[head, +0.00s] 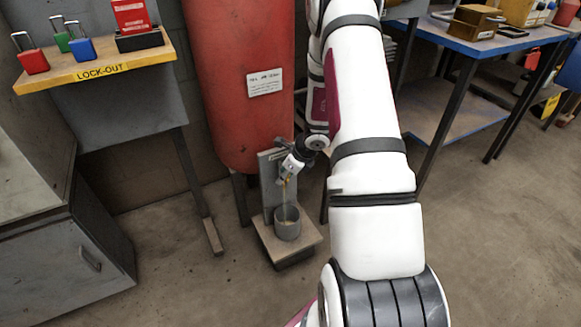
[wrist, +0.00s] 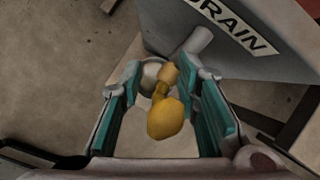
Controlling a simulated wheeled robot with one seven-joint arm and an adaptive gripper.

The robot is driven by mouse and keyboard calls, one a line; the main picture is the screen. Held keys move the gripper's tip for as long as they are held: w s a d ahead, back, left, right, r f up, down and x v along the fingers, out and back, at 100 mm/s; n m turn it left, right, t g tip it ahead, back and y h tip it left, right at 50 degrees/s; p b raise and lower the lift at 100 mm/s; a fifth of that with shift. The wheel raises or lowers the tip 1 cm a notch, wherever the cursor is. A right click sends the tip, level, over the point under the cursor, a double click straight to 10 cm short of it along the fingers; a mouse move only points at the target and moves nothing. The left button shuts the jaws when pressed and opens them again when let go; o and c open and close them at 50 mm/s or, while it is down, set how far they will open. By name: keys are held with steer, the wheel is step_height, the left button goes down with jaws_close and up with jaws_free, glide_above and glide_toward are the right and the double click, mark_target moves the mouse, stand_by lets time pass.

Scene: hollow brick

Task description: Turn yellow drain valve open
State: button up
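The yellow drain valve handle (wrist: 166,115) sits between my gripper's two teal-padded fingers in the wrist view. My gripper (wrist: 160,95) is open around it, with a clear gap on the left; I cannot tell whether the right finger touches it. The handle joins a small yellow stem beside a pale round part. A grey pipe runs from there to a grey plate marked DRAIN (wrist: 240,28). In the head view my gripper (head: 290,168) is low in front of the red tank (head: 238,85), hiding most of the valve. A thin yellowish streak runs below it to a grey cup (head: 288,231).
The cup stands on a small wooden-topped stand (head: 264,240). A lock-out shelf (head: 98,65) with padlocks is at the left, above a grey cabinet (head: 85,245). A blue-edged workbench (head: 465,40) is at the right. Much floor is clear.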

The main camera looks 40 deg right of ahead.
steer(key=a+v, duration=0.1)
steer(key=v, duration=0.9)
steer(key=shift+s+d+r, duration=0.2)
steer(key=shift+d+r, duration=0.1)
steer(key=shift+d, duration=0.2)
steer(key=a+r+n+y, duration=0.4)
steer(key=a+r+n, duration=0.8)
steer(key=a+r, duration=0.55)
steer(key=s+a+r+n+g, duration=0.3)
steer(key=s+a+r+n, duration=0.2)
steer(key=s+a+n, duration=0.55)
steer(key=s+r+n+g+h, duration=0.2)
steer(key=s+n+h, duration=0.5)
steer(key=s, duration=1.3)
step_height(320, 180, up, 35)
steer(key=n+t+y+p, duration=0.2)
steer(key=t+p, duration=0.1)
steer(key=p, duration=3)
steer(key=shift+d+t, duration=0.4)
